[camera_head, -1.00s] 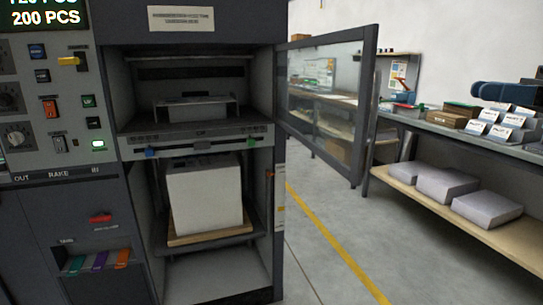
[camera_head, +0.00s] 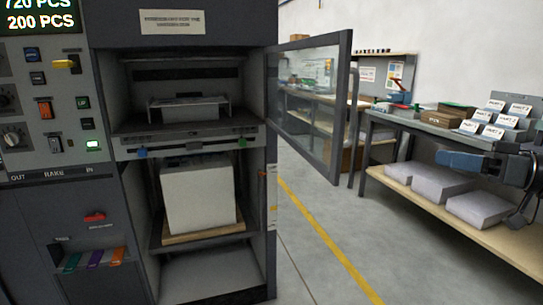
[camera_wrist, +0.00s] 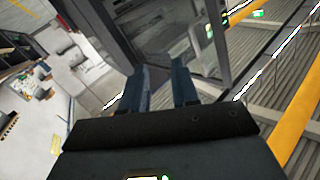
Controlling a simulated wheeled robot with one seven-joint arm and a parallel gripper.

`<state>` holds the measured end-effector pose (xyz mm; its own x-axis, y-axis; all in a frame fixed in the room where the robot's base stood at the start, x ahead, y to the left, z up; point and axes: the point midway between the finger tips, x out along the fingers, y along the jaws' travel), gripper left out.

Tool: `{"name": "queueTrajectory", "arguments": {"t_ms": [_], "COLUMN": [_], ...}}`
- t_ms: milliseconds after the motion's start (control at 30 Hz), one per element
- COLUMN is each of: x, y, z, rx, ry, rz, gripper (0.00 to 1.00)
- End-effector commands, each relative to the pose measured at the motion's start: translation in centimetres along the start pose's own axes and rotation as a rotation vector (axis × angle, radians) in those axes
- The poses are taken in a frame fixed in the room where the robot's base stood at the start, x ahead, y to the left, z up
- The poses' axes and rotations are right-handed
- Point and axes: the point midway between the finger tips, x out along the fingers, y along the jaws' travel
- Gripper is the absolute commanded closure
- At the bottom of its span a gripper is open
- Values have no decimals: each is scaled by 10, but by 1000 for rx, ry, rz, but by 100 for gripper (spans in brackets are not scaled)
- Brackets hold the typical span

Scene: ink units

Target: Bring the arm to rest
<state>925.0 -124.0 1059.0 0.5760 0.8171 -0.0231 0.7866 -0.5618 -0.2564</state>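My gripper (camera_head: 445,158) shows as a blue shape at the right of the head view, in front of the workbench and its lower shelf. My dark wrist is behind it at the right edge. In the wrist view my gripper (camera_wrist: 160,85) has two blue fingers standing apart, with nothing held between them. The wrist view is tilted and shows a dark frame edge beyond the fingers; I cannot tell how near it is.
The machine (camera_head: 95,185) stands at the left with its glass door (camera_head: 310,105) swung open. A white stack (camera_head: 197,195) sits in its lower bay. The workbench (camera_head: 400,122) at the right carries small boxes and labelled cards. Clear floor (camera_head: 325,225) with a yellow line lies between.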

Motion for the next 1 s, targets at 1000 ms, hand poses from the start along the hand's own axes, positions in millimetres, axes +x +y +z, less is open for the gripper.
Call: {"name": "queueTrajectory", "arguments": {"t_ms": [1000], "x": [-59], "y": [-157], "z": [380], "rx": [321], "ry": [-124], "rz": [885], "gripper": [70]}}
